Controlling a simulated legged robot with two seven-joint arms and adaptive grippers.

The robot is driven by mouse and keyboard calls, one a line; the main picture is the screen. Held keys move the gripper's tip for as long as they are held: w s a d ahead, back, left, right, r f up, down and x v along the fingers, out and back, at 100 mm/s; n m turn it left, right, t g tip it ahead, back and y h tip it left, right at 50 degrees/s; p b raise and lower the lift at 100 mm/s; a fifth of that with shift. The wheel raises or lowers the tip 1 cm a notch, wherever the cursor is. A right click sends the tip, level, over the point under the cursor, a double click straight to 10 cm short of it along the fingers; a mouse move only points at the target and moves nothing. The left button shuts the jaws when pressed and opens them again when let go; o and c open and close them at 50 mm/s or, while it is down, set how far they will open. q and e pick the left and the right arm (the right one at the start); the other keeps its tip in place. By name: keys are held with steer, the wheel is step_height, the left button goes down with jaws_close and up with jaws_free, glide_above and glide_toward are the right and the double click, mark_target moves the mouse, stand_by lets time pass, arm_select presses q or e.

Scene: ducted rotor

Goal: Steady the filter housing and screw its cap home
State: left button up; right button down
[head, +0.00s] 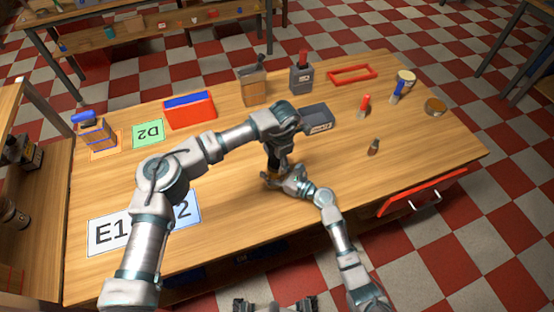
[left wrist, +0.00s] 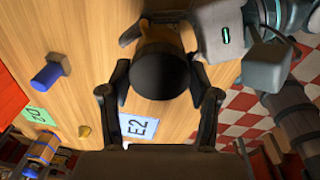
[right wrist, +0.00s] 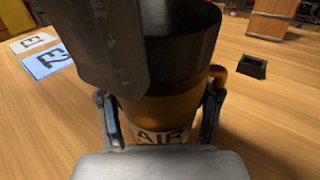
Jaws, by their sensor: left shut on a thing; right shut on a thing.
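The filter housing (right wrist: 165,108) is an amber cylinder with a white AIR label, upright on the table in the right wrist view. My right gripper (right wrist: 160,120) is shut around its body, one finger on each side. The black round cap (right wrist: 190,52) sits on top of the housing; how deep it is threaded cannot be told. In the left wrist view the cap (left wrist: 162,74) lies between the fingers of my left gripper (left wrist: 160,92), which is shut on it from above. In the head view my grippers and arms mostly hide the housing.
A dark grey box (head: 317,118) stands close behind my grippers. Red bin (head: 189,110), wooden box (head: 253,88) and red frame (head: 352,74) are farther back. Front left holds the flat E1 card (head: 110,234).

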arm_select(q)
steer(key=m, duration=0.5)
steer(key=shift+w, duration=0.1)
steer(key=m, duration=0.9)
steer(key=shift+m, duration=0.4)
arm_select(e)
steer(key=shift+s+a, duration=0.1)
arm_select(q)
steer(key=o, duration=1.4)
steer(key=shift+c, duration=0.2)
steer(key=shift+r, duration=0.1)
step_height(320, 180, up, 12)
steer(key=d, duration=0.1)
steer(key=shift+s+f, duration=0.2)
steer(key=shift+s, duration=0.05)
